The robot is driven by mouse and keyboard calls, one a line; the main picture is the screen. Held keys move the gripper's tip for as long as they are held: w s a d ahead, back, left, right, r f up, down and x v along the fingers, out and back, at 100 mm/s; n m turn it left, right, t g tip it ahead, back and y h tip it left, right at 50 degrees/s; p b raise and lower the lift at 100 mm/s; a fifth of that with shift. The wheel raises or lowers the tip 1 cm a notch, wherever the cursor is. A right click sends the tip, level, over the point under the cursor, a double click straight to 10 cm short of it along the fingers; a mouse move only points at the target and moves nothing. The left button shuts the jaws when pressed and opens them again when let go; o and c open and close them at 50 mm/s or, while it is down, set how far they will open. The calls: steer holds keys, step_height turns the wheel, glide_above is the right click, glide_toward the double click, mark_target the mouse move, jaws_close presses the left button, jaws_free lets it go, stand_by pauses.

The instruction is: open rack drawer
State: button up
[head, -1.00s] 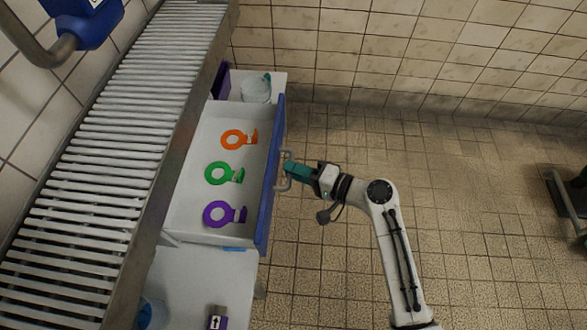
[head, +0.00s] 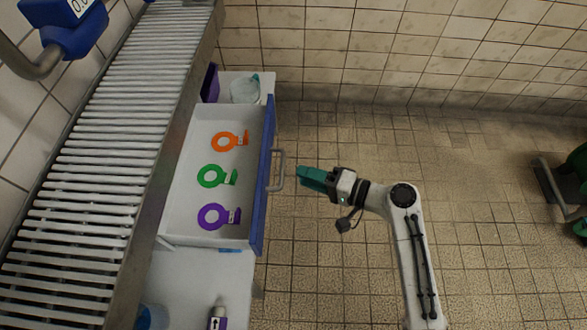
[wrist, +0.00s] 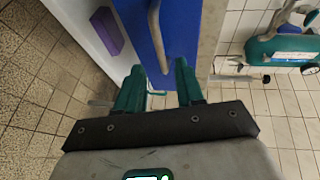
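The rack drawer (head: 183,200) stands pulled out from under the slatted rack in the head view. Its blue front (head: 262,190) carries a grey bar handle (head: 278,170). Inside lie an orange ring tag (head: 226,141), a green one (head: 210,176) and a purple one (head: 212,217). My gripper (head: 302,178) is to the right of the handle, apart from it with a small gap. In the wrist view my two teal fingers (wrist: 159,82) are spread with nothing held between them. The handle (wrist: 155,38) and blue front (wrist: 183,30) show beyond the fingertips.
The slatted rack (head: 130,130) runs along the left above the drawer. A clear jar (head: 245,90) and a purple block (head: 210,83) sit behind the drawer on a white shelf. A dark-and-green wheeled object (head: 570,190) stands at the far right. The tiled floor between is clear.

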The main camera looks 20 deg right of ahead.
steer(key=v, duration=0.5)
stand_by(0.5)
steer(key=s+d+f+n+g+h, duration=0.2)
steer(key=s+f+n+g+h, duration=0.15)
steer(key=s, duration=0.35)
steer(key=s+d+f+n+g+h, duration=0.1)
steer(key=s+f+n+g+h, duration=0.3)
steer(key=s, duration=0.3)
steer(key=s+d+r+g+h, duration=0.3)
steer(key=s+d+r+h, duration=0.1)
steer(key=s+d, duration=0.25)
step_height(320, 180, up, 18)
steer(key=p, duration=1.8)
steer(key=shift+s+a+p, duration=0.15)
steer(key=shift+s+p, duration=0.15)
steer(key=shift+s, duration=0.05)
